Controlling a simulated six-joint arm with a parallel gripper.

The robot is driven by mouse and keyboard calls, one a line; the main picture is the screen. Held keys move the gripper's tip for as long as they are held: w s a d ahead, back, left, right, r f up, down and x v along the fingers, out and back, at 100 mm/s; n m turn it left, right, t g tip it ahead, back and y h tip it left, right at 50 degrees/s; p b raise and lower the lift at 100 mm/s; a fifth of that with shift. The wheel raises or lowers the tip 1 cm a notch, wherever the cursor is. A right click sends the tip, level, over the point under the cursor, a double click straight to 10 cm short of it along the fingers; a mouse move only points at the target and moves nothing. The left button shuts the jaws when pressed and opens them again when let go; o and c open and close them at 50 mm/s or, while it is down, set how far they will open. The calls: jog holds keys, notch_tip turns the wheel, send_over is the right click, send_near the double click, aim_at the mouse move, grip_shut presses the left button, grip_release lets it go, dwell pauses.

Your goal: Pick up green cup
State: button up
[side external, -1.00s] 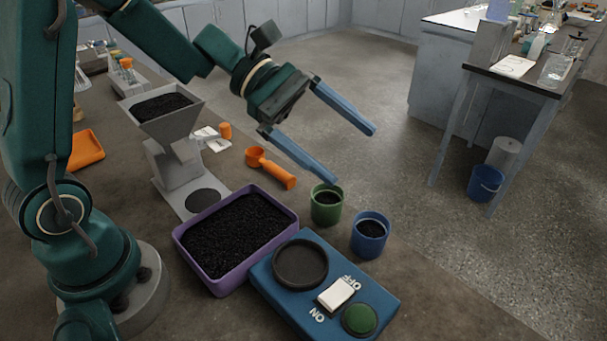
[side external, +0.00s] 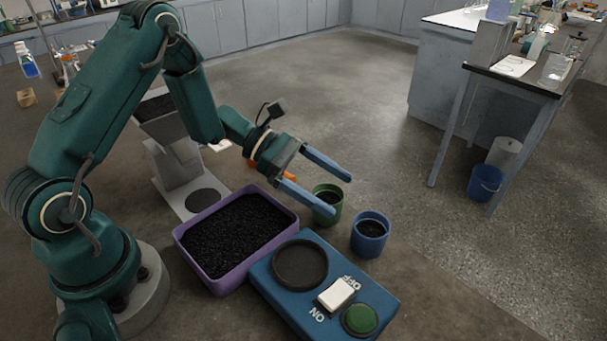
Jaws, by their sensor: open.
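The green cup (side external: 331,214) stands upright on the bench, with dark granules inside. It is just left of and behind the blue cup (side external: 369,235), which also holds dark granules. My gripper (side external: 343,196) is open and empty, its two blue fingers wide apart. The fingertips are at the green cup in the picture: one finger crosses in front of its left rim and the other passes behind it. I cannot tell whether the fingers touch the cup or how high they are above the bench.
A purple tray (side external: 200,278) of black granules lies left of the cups. A blue shaker device (side external: 270,291) with an ON/OFF switch (side external: 338,294) and green button (side external: 360,320) is in front. A grey hopper stand (side external: 180,168) is behind the tray.

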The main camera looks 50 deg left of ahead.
aim_at(341, 220)
notch_tip(341, 220, down, 3)
jog(key=shift+r, duration=0.15)
jog(key=shift+w+d, duration=0.25)
jog(key=shift+d, duration=0.5)
jog(key=shift+w+d+f, duration=0.3)
jog(key=shift+d+f, duration=0.1)
jog(key=shift+d, duration=0.15)
jog(key=c, duration=1.5)
